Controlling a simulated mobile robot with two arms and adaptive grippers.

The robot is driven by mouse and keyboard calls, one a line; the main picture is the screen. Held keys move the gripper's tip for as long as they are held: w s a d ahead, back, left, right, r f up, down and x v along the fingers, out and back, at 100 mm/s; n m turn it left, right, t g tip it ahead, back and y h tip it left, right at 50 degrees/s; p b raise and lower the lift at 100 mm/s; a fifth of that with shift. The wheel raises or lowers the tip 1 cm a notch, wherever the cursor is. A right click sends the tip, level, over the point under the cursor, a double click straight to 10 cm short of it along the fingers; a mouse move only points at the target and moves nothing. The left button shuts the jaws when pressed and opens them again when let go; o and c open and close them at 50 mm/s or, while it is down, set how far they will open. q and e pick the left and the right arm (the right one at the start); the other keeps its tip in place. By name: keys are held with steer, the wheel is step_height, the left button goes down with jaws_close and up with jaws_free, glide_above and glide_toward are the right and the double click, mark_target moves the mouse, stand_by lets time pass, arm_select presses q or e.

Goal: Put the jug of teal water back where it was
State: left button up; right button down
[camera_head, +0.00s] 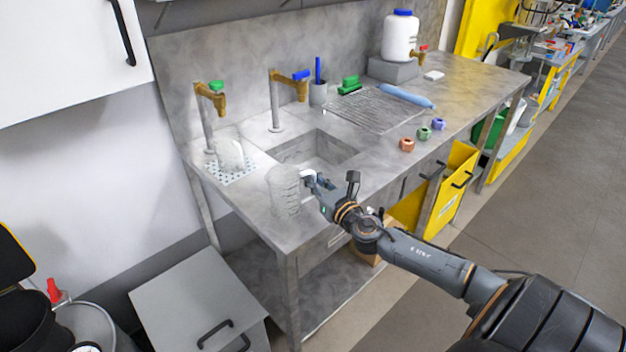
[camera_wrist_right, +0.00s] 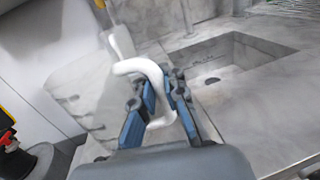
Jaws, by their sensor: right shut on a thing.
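A clear ribbed jug (camera_head: 284,192) is at the front left corner of the grey sink bench (camera_head: 395,180); I cannot tell whether its base touches the top. No teal colour shows in it. My right gripper (camera_head: 312,179) is shut on its white handle, on the jug's right side. In the right wrist view the blue fingers (camera_wrist_right: 160,95) close around the handle (camera_wrist_right: 150,70), and the jug's pale body (camera_wrist_right: 82,95) is to the left. A second clear vessel (camera_head: 230,155) stands on a perforated mat (camera_head: 238,178) under the green-handled tap. My left gripper is not in view.
The sink basin (camera_head: 313,148) is right behind the jug. Brass taps with a green handle (camera_head: 216,86) and a blue handle (camera_head: 301,75) stand at the back. Small coloured nuts (camera_head: 407,145) lie near the front edge. A grey cabinet (camera_head: 195,300) is below left.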

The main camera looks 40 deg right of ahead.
steer(key=shift+f, duration=0.1)
steer(key=shift+f, duration=0.15)
steer(key=c, duration=1.4)
jaws_free()
steer(key=shift+r, duration=0.3)
steer(key=shift+s+f, duration=0.15)
steer(key=shift+s, duration=0.1)
steer(key=s+a+b, duration=0.1)
steer(key=s+b, duration=0.1)
steer(key=s, duration=0.9)
steer(key=shift+s+a, duration=0.15)
steer(key=shift+s, duration=0.1)
